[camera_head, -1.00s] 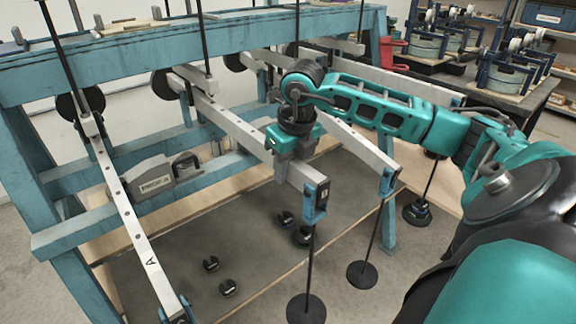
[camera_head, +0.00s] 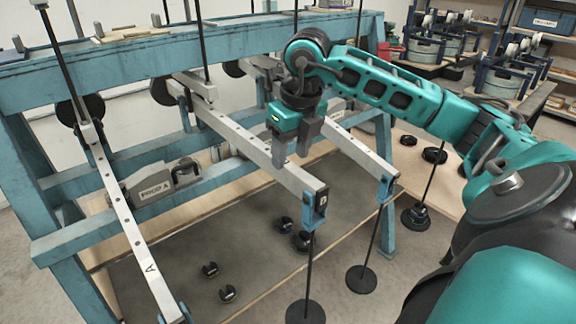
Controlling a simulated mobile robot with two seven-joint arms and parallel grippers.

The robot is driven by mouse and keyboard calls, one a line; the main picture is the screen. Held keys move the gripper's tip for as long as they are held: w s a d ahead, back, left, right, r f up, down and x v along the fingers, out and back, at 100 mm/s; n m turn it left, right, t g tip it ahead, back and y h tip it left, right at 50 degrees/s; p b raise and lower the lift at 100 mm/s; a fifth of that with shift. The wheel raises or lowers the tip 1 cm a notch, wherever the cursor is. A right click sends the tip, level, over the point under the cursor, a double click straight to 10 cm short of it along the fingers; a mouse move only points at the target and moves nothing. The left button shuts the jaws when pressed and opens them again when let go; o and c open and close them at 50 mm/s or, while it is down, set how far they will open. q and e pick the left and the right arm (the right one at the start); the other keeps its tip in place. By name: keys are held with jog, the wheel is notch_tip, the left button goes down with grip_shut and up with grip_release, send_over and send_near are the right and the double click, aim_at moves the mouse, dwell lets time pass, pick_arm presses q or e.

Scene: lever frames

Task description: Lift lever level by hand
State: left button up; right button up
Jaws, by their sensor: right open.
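A blue frame (camera_head: 200,62) carries several long pale metal levers. Lever B (camera_head: 245,140) slopes down to the right, with a blue end piece (camera_head: 314,207) from which a rod and dark disc weight (camera_head: 305,311) hang. A third lever (camera_head: 360,153) ends in another blue hanger further right. My right gripper (camera_head: 294,150) points down, open, by the upper side of lever B short of its end. Its fingers overlap the bar in the picture; I cannot tell whether they touch it. My left gripper is not in view.
Loose dark weights (camera_head: 228,293) lie on the grey mat (camera_head: 180,280) under the levers. A grey block marked PROP A (camera_head: 160,184) sits on the lower blue rail. Hanging rods crowd the right side. A bench with smaller apparatus (camera_head: 500,80) stands behind at right.

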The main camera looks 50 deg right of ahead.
jog(key=r, duration=0.3)
jog(key=s+r, duration=0.1)
jog(key=r, duration=0.1)
jog(key=shift+a+p, duration=0.1)
jog(key=shift+p, duration=0.25)
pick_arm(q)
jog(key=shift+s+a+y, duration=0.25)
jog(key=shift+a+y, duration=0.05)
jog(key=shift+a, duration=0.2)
pick_arm(e)
jog(key=shift+s+r, duration=0.15)
jog(key=shift+r, duration=0.5)
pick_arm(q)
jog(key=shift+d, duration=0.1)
